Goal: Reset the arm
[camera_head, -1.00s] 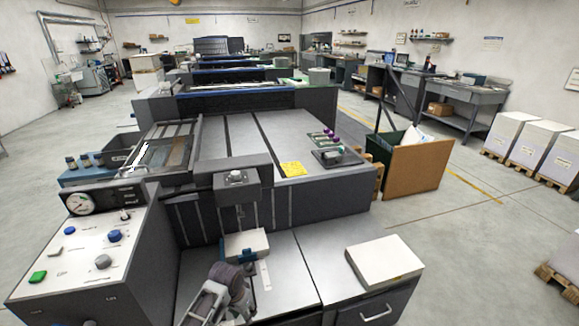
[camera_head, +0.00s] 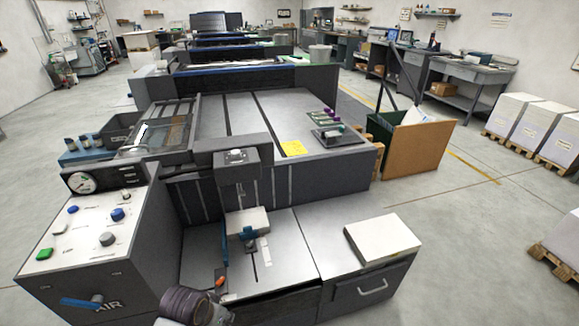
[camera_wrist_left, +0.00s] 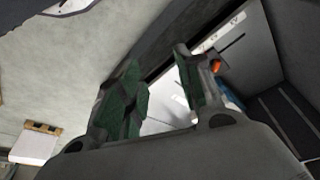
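My left gripper (camera_wrist_left: 160,88) shows in the left wrist view with its two green-padded fingers apart and nothing seen between them. Beyond the fingers are a pale metal surface and a small orange knob (camera_wrist_left: 215,66). In the head view a part of my arm, a dark ribbed cylinder with a grey link, is at the bottom edge, below an orange knob (camera_head: 220,282); the fingers cannot be made out there. My right gripper is in neither view.
The press (camera_head: 345,178) with its metal top fills the middle. A control console (camera_head: 150,240) with knobs and a gauge (camera_head: 83,182) stands left. A white stack (camera_head: 383,238) lies on the right cabinet. A brown-panelled bin (camera_head: 415,150) and pallets of paper (camera_head: 505,115) stand right.

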